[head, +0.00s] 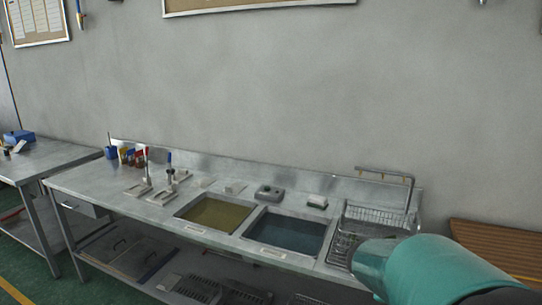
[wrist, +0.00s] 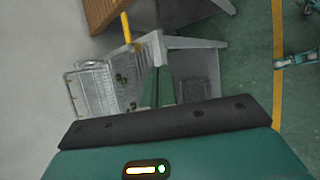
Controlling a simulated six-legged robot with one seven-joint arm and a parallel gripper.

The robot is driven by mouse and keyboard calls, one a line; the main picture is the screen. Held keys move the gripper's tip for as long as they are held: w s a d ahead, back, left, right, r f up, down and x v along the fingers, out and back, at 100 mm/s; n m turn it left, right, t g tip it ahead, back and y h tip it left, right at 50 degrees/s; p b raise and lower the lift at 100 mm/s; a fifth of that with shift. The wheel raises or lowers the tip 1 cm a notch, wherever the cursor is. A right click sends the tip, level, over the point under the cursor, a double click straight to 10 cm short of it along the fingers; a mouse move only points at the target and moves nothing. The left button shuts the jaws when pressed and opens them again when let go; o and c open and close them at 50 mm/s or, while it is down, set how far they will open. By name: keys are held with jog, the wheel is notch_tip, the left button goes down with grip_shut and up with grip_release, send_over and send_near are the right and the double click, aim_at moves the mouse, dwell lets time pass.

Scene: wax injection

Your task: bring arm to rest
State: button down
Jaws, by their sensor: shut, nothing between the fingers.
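My arm (head: 425,272) enters the head view at the lower right as a teal, rounded link, in front of the right end of the long metal bench (head: 85,187). My gripper's fingers are not visible in either view. In the wrist view, a teal housing with a black edge and a small lit indicator, part of my own body, fills the bottom. Beyond it, the bench end with a wire basket (wrist: 88,92) shows turned on its side. Nothing held can be seen.
Two basins, one yellowish (head: 215,215) and one blue-grey (head: 287,233), are set in the bench. The wire basket also shows in the head view (head: 375,216). A wooden slatted piece (head: 500,245) stands to the right. Green floor (wrist: 245,65) lies open beside the bench.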

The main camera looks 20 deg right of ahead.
jog(key=s+a+r+m+t+y, duration=0.1)
jog(key=a+r+m+t+y, duration=0.1)
jog(key=a, duration=1.5)
jog(key=s+a+r+m+t+y, duration=0.2)
jog(key=a+r+m+y, duration=0.3)
jog(key=a, duration=1.2)
jog(key=shift+a+t+y, duration=0.3)
jog(key=shift+t+y, duration=0.1)
jog(key=shift+y, duration=0.7)
jog(key=shift+s, duration=0.1)
